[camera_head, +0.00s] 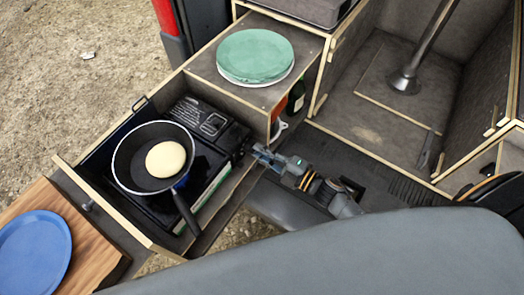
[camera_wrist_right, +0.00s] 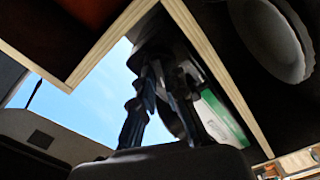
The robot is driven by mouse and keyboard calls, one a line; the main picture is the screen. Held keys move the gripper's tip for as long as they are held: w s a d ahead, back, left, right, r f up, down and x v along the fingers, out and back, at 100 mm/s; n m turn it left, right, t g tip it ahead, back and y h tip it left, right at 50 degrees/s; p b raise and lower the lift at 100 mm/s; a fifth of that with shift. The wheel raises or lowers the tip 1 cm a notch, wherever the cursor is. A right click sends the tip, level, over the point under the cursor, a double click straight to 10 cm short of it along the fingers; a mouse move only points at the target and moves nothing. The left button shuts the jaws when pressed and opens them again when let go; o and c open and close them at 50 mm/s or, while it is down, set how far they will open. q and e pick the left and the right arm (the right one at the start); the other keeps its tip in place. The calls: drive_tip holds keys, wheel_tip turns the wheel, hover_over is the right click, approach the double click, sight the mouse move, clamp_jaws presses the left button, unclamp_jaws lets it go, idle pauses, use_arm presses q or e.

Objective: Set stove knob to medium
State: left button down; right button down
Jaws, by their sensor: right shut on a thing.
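The black camping stove (camera_head: 206,164) sits in the pulled-out wooden drawer in the head view. A black frying pan (camera_head: 130,160) with a pale round pancake (camera_head: 165,159) stands on it, its handle pointing to the front. My right gripper (camera_head: 257,152) reaches in from the right to the stove's right end. It is shut on the dark stove knob, which the fingers mostly hide in the head view. In the right wrist view the fingers (camera_wrist_right: 160,85) close around the dark knob (camera_wrist_right: 152,48). The knob's setting cannot be read. My left gripper is not in view.
Green and white plates (camera_head: 255,56) lie on the wooden box behind the stove. Bottles (camera_head: 296,97) stand in the gap near my right gripper. A blue plate (camera_head: 35,252) lies on a wooden board (camera_head: 95,240) at the left. Drawer walls (camera_head: 110,212) border the stove closely.

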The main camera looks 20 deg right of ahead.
idle(0.4)
drive_tip(key=c, duration=1.4)
unclamp_jaws()
drive_tip(key=v, duration=1.2)
